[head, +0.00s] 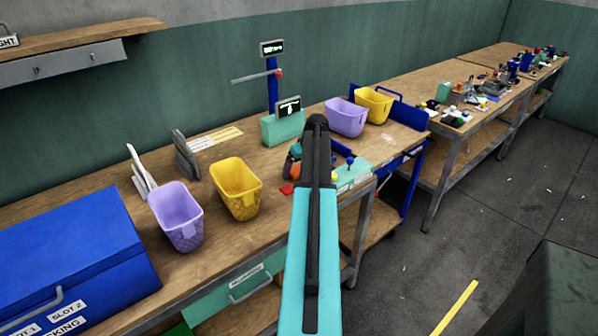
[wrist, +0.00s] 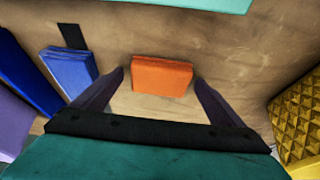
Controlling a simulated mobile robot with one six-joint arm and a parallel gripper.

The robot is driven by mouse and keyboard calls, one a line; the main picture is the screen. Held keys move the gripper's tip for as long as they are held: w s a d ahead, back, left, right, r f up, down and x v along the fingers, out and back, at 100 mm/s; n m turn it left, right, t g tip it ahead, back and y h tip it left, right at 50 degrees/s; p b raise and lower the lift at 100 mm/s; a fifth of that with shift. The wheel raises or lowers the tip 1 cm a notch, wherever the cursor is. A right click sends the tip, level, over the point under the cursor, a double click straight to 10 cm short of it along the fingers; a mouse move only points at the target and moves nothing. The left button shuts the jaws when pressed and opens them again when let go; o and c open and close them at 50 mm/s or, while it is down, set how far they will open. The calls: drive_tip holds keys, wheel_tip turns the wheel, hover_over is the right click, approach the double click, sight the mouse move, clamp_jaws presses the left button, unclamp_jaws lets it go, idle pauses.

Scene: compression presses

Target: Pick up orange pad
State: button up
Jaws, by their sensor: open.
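The orange pad (wrist: 161,75) is a small block on the wooden bench top in the wrist view. My gripper (wrist: 159,80) is open, with one dark finger to the left of the pad and one to the right. Gaps show between the fingers and the pad, and nothing is held. Whether the fingertips are level with the pad or above it, I cannot tell. In the head view my arm covers much of this spot, and I cannot pick out the pad there for certain.
A blue block (wrist: 68,70) lies left of the pad, by a black strip (wrist: 72,36). A yellow bin (wrist: 300,115) is close on the right. In the head view, a lilac bin (head: 178,218), blue box (head: 75,250) and teal press (head: 283,128) stand on the bench.

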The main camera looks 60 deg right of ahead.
drive_tip(key=shift+c, duration=0.2)
idle(0.3)
drive_tip(key=c, duration=1.1)
drive_tip(key=shift+o, duration=0.2)
drive_tip(key=shift+r, duration=0.1)
wheel_tip(320, 180, up, 10)
drive_tip(key=b, duration=0.1)
drive_tip(key=shift+b, duration=0.4)
